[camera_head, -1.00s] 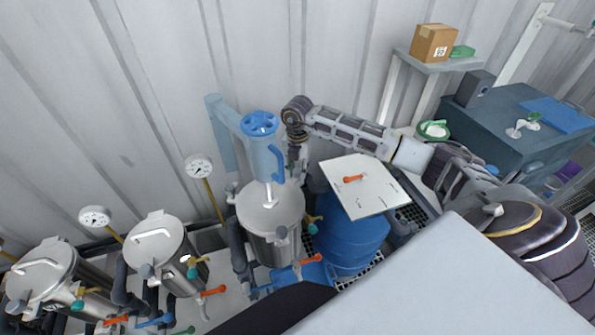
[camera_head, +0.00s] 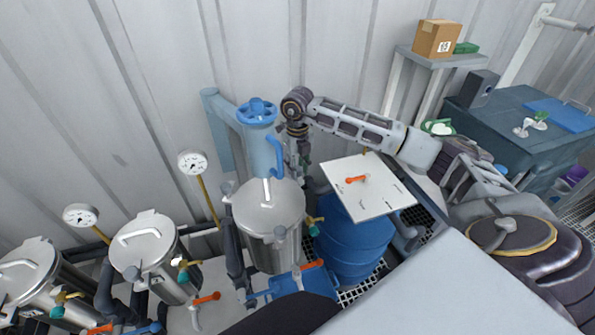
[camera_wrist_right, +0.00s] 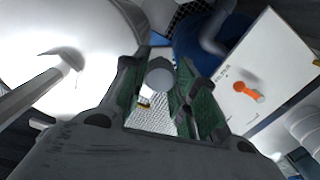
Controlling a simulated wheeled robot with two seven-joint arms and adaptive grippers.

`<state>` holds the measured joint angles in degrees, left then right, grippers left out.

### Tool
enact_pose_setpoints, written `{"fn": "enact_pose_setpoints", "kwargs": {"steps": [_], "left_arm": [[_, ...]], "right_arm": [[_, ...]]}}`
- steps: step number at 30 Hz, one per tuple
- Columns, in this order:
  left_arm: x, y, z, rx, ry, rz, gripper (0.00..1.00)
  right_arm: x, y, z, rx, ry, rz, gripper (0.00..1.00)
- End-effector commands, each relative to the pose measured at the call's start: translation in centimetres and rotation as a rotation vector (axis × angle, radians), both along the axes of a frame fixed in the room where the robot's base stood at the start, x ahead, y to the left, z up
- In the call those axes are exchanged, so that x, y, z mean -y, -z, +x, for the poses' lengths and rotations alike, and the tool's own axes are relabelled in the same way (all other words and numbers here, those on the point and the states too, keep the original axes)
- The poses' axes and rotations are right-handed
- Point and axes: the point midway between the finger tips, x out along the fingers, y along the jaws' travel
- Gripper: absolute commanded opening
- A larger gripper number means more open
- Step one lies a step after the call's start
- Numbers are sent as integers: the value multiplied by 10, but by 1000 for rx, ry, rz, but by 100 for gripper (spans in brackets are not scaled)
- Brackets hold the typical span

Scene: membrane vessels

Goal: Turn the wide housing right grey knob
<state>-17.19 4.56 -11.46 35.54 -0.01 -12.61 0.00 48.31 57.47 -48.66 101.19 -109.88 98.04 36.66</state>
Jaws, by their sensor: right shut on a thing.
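The wide housing (camera_head: 262,240) is a steel vessel with a domed lid and a bar handle. It stands in the middle of the head view. My right gripper (camera_head: 302,178) points down at the housing's right rear side, beside the blue handled part. In the right wrist view its fingers close around a round grey knob (camera_wrist_right: 160,76), with the white lid (camera_wrist_right: 70,50) to the left. In the head view this knob is hidden behind the gripper. Another grey knob (camera_head: 280,232) sits on the housing's front. My left gripper is not in view.
A white board (camera_head: 372,195) with an orange lever stands close to the right, above a blue drum (camera_head: 350,245). Smaller steel vessels (camera_head: 145,250) and gauges (camera_head: 193,163) stand left. The corrugated wall is behind.

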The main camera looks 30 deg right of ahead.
Motion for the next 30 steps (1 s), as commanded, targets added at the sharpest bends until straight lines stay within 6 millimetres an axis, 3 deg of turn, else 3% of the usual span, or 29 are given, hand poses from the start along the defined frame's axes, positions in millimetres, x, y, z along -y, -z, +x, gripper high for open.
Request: {"fn": "enact_pose_setpoints", "kwargs": {"steps": [5, 15, 30], "left_arm": [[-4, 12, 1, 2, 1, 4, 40], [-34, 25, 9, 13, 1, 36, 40], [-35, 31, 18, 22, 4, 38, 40]], "right_arm": [[0, 2, 0, 1, -144, 0, 4], [0, 2, 0, -1, -394, -1, 4], [0, 0, 0, -1, -538, 0, 4]]}}
